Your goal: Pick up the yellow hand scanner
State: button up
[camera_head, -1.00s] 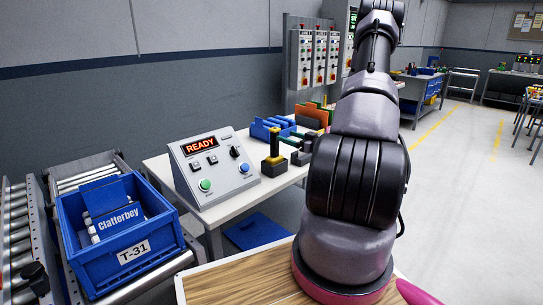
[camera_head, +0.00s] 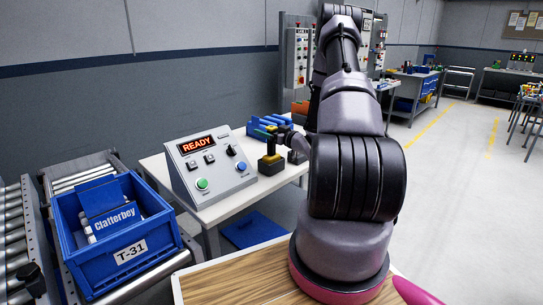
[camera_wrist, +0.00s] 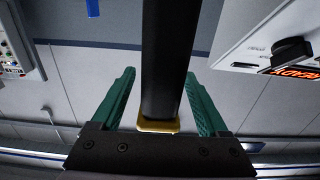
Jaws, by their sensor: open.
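The yellow hand scanner (camera_head: 271,157) stands upright on the white table, just right of the READY control box. In the head view its yellow part sits low over a black block, with a dark upright part above. In the wrist view a long black shaft with a yellow end (camera_wrist: 160,60) runs between my fingers; I take it to be the scanner. My gripper (camera_wrist: 159,74) is open, with a green finger on each side of the shaft and gaps showing. In the head view my gripper (camera_head: 274,131) is at the scanner's upper part, partly hidden by my arm.
The READY control box (camera_head: 210,168) stands close left of the scanner on the white table (camera_head: 232,205). Blue bins (camera_head: 262,124) are behind it. A blue crate marked T-31 (camera_head: 128,252) is on rollers at left. A wooden surface (camera_head: 240,280) lies in front.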

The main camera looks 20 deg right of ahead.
grip_shut()
dwell(1.4)
